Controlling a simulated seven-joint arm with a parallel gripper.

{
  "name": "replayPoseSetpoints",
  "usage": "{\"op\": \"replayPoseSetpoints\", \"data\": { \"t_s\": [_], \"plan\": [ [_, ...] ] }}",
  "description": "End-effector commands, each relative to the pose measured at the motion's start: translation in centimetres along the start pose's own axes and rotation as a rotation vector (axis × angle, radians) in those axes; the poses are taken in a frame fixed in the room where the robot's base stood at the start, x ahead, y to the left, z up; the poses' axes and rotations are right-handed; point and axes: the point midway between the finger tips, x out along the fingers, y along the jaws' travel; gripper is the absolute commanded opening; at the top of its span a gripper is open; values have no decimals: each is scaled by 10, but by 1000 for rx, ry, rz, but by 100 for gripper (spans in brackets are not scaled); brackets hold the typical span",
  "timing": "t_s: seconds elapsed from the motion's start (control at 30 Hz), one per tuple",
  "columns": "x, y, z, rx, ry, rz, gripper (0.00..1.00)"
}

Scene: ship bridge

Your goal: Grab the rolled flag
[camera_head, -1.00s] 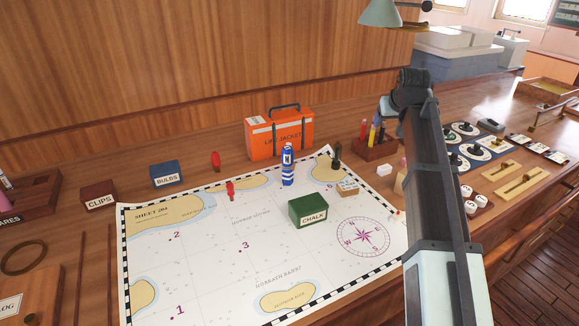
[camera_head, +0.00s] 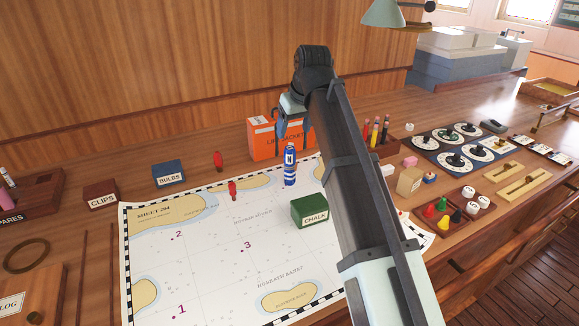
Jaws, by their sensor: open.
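The rolled flag (camera_head: 290,166) appears to be the upright blue and white roll with a white letter label. My gripper (camera_head: 280,124) points down in front of the orange life jacket case, a little above the roll in the picture. It is open and holds nothing that I can see. My forearm hides part of it, and the height gap to the roll is hard to judge.
The life jacket case (camera_head: 262,139) stands behind the roll. A red piece (camera_head: 232,191) stands on the chart to the left. Boxes marked bulbs (camera_head: 168,174) and clips (camera_head: 101,197) are farther left. A pen rack (camera_head: 385,147) and small pieces lie right of my forearm.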

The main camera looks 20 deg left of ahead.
Motion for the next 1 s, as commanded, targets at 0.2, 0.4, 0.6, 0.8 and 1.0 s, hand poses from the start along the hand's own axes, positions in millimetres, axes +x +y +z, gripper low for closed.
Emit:
{"op": "replayPoseSetpoints", "data": {
  "t_s": [0.2,0.4,0.6,0.8,1.0],
  "plan": [
    [37,0,1,1,-1,0,69],
    [57,1,0,1,0,1,69],
    [63,1,0,1,1,1,69],
    [78,2,1,1,1,1,69],
    [104,2,1,1,1,1,69]
  ]
}}
